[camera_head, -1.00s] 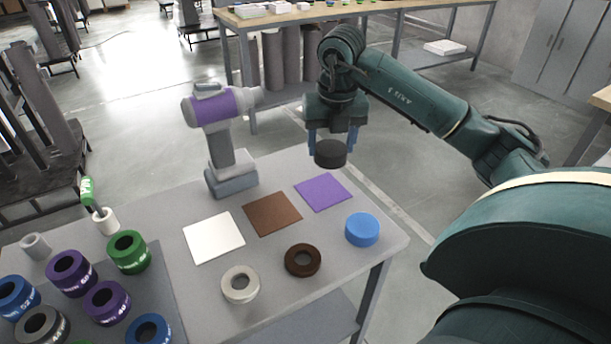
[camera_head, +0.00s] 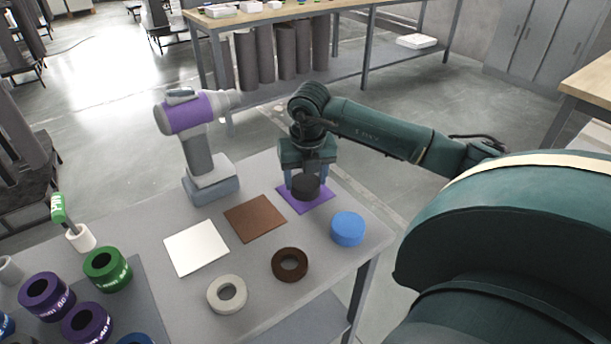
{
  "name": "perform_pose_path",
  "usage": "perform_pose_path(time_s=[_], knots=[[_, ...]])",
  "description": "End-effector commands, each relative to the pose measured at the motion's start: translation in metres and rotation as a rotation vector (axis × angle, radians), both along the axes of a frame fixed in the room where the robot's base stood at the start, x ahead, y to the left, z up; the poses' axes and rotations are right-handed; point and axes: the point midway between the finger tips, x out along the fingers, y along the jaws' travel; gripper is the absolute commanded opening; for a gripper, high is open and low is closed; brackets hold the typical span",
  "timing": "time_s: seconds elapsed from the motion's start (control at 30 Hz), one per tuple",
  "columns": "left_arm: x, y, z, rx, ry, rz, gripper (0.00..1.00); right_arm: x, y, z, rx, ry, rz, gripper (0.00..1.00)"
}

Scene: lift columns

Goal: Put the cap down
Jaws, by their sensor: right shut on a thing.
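The black cap (camera_head: 306,187) is a short dark cylinder at the purple square mat (camera_head: 318,202), near the table's far right edge. My right gripper (camera_head: 308,180) points down and is shut on the cap, with its blue fingers at the cap's sides. The cap overlaps the mat in the picture; I cannot tell if it touches it. The gripper and cap hide part of the mat. My left gripper is not in view.
A brown mat (camera_head: 255,219) and a white mat (camera_head: 196,248) lie left of the purple one. A blue cap (camera_head: 347,229), a brown ring (camera_head: 290,264) and a white ring (camera_head: 227,294) lie in front. A purple-grey drill (camera_head: 196,135) stands behind.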

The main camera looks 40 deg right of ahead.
Motion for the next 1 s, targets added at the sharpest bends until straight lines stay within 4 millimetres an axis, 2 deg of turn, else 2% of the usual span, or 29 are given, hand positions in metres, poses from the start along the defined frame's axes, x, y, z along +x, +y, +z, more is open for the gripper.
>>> perform_pose_path(time_s=[0.23,0.27,0.5,0.77,0.87,1.0], knots=[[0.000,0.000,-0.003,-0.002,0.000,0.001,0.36,0.000,0.000,-0.003,0.000,-0.001,0.000,0.32],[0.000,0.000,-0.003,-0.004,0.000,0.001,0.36,0.000,0.000,-0.003,0.001,0.000,0.000,0.60],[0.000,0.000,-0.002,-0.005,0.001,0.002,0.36,0.000,0.000,-0.002,0.001,0.000,0.000,0.80],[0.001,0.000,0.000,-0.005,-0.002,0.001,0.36,0.000,0.000,-0.001,0.001,0.000,0.000,0.81],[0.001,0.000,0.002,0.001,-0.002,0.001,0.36,0.000,0.000,0.005,0.001,-0.003,0.000,0.81],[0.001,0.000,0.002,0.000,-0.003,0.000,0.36,-0.002,0.002,0.027,0.000,-0.006,0.000,0.81]])
